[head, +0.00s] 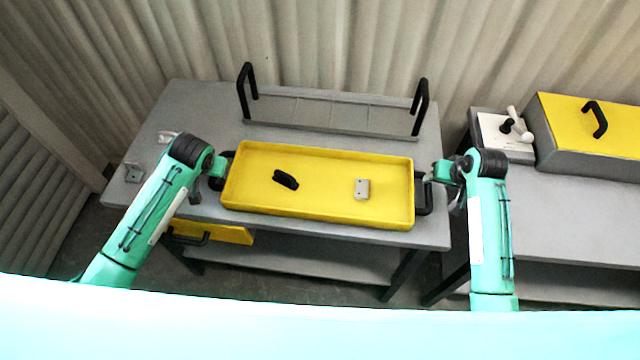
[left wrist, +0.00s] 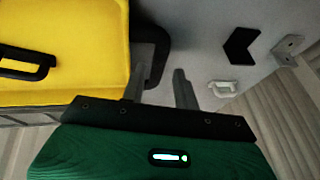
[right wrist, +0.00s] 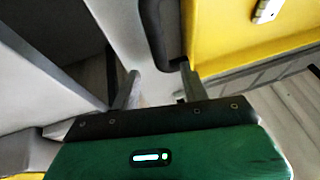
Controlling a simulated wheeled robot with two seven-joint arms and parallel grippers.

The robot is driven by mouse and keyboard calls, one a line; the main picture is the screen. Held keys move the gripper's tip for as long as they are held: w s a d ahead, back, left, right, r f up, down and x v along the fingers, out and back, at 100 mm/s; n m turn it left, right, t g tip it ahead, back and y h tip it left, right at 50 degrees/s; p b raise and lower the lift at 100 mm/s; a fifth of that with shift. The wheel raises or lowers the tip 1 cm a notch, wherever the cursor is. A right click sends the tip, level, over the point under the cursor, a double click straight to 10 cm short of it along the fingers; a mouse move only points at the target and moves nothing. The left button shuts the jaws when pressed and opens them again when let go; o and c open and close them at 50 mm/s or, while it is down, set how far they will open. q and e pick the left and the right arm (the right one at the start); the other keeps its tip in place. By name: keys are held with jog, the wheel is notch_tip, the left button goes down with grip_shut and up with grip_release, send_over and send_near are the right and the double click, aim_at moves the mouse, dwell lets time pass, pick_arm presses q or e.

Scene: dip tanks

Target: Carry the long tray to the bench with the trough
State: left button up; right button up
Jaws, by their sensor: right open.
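The long yellow tray (head: 320,205) lies level on the grey bench (head: 205,105), with a black handle at each end. A black piece (head: 285,180) and a small light block (head: 362,188) lie in it. My left gripper (head: 222,170) is at the tray's left handle; in the left wrist view its fingers (left wrist: 158,88) stand apart on either side of the black handle (left wrist: 157,55). My right gripper (head: 432,175) is at the right handle; in the right wrist view its open fingers (right wrist: 160,88) stand either side of that handle (right wrist: 155,35). I cannot tell whether they touch.
A low grey rack (head: 330,113) with two upright black handles stands behind the tray. The right-hand bench (head: 570,215) carries a yellow-topped box (head: 560,115) and a white lever unit (head: 500,135); no trough can be clearly told. Small brackets (head: 133,173) sit at the left bench end.

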aim_at(430, 184)
pick_arm(q)
jog(key=shift+x, duration=2.6)
pick_arm(e)
jog(key=shift+x, duration=2.6)
pick_arm(q)
grip_shut()
pick_arm(e)
jog(key=c, duration=0.7)
grip_shut()
pick_arm(q)
jog(key=shift+w, duration=0.1)
pick_arm(e)
jog(key=shift+r, duration=0.1)
